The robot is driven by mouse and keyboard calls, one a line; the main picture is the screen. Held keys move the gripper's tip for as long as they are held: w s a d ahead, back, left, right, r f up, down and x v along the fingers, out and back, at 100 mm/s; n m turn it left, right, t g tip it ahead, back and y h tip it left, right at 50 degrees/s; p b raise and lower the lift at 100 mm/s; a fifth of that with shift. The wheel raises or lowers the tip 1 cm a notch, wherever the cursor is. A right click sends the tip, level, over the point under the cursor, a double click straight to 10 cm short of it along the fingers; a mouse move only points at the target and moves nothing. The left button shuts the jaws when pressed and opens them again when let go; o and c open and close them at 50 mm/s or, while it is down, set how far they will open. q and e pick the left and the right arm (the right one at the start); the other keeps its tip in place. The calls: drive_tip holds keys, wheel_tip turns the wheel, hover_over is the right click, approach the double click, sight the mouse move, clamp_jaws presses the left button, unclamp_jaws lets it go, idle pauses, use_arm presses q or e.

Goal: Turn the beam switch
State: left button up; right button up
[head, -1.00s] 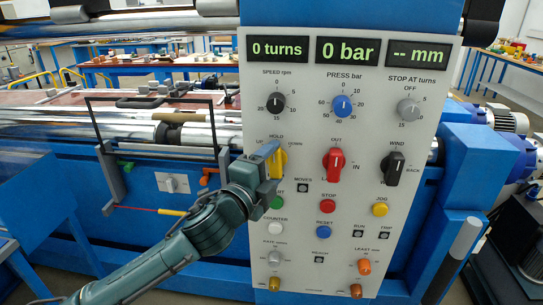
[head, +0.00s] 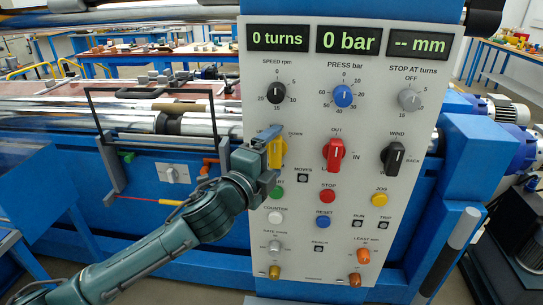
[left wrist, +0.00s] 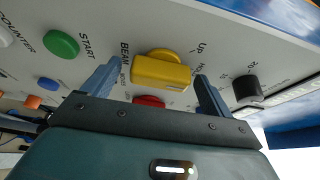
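The beam switch (head: 278,153) is a yellow rotary knob at the left of the grey control panel, in line with the red and black knobs. In the head view my left gripper (head: 267,150) partly covers it and its labels; its visible bar looks about upright. In the left wrist view the yellow switch (left wrist: 161,72) lies between the two fingers of my left gripper (left wrist: 158,72), beside the word BEAM. The fingers are open, with a gap visible on each side of the knob. My right gripper is out of view.
The red knob (head: 334,154) and black wind knob (head: 394,158) stand out to the right. The green start button (head: 277,193) is just below my gripper. Speed knob (head: 276,93) is above. The panel displays (head: 347,40) read 0 turns, 0 bar and -- mm.

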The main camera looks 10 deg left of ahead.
use_arm(q)
drive_tip(key=shift+s, duration=0.1)
drive_tip(key=shift+s+a+f, duration=0.1)
drive_tip(key=shift+s+a, duration=0.1)
drive_tip(key=shift+s, duration=0.05)
drive_tip(key=b+v, duration=0.2)
drive_tip(key=v, duration=1)
drive_tip(key=shift+s+b, duration=0.2)
drive_tip(key=shift+b, duration=0.2)
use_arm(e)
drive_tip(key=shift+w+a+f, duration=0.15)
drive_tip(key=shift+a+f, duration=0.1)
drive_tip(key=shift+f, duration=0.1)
use_arm(q)
drive_tip(key=s+f+n+g+y, duration=0.3)
drive_tip(key=f+n, duration=0.9)
drive_tip(key=f, duration=1)
drive_tip(key=s+a+f+n+g+y, duration=0.1)
drive_tip(key=s+a+f+n+g, duration=0.2)
drive_tip(key=s+f+n, duration=0.5)
drive_tip(key=s+f, duration=0.3)
drive_tip(key=f, duration=0.3)
drive_tip(key=shift+s+a+f, duration=0.2)
drive_tip(key=shift+f, duration=0.15)
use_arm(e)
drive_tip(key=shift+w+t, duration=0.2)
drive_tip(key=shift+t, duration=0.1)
